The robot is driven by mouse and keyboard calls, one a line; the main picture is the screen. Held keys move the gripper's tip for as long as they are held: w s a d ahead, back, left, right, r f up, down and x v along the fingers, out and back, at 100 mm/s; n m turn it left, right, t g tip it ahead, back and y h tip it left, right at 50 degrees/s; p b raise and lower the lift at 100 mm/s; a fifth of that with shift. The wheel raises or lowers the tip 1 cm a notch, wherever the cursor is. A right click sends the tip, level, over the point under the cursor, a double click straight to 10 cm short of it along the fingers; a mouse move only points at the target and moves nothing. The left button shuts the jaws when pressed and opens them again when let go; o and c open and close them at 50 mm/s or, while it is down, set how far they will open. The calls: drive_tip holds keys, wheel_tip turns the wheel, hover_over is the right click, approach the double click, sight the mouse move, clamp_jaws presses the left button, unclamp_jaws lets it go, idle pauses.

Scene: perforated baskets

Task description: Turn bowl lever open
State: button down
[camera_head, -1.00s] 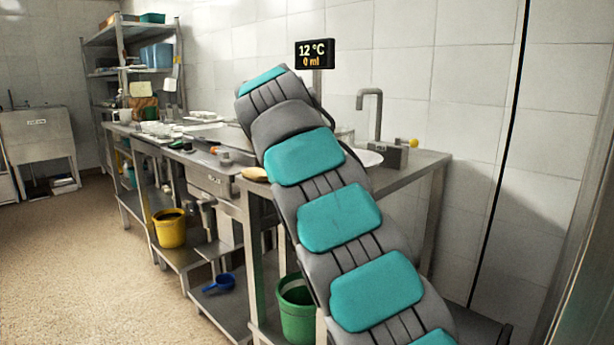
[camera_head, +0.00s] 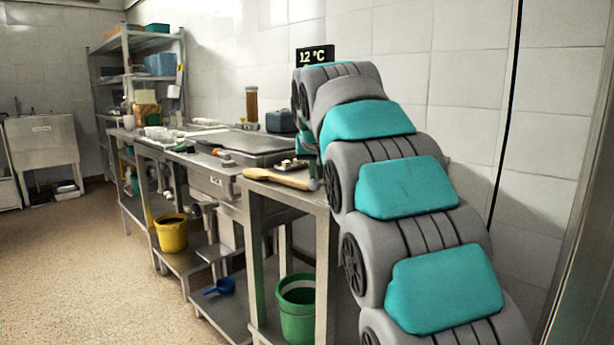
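My grey and teal arm reaches up from the lower right and bends over at the display. A small teal and dark part (camera_head: 306,147) shows under its far end, above the near counter. It seems to belong to my wrist or gripper. I cannot make out the fingers or whether they are open. The bowl and its lever are not visible; my arm covers that part of the counter. A black display (camera_head: 316,54) reading 12 °C stands behind the arm, its lower line mostly covered.
A wooden-handled tool (camera_head: 280,180) lies on the near counter's front edge. A brown cylinder (camera_head: 252,104) and a dark box (camera_head: 280,121) stand farther back. A green bucket (camera_head: 297,310) and a yellow bucket (camera_head: 171,233) sit below. The floor at left is clear.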

drive_tip(key=shift+s+d+n+y, duration=0.15)
drive_tip(key=shift+s+n+y, duration=0.1)
drive_tip(key=shift+n+y, duration=0.35)
drive_tip(key=shift+s+d, duration=0.1)
drive_tip(key=shift+s, duration=0.15)
idle(0.3)
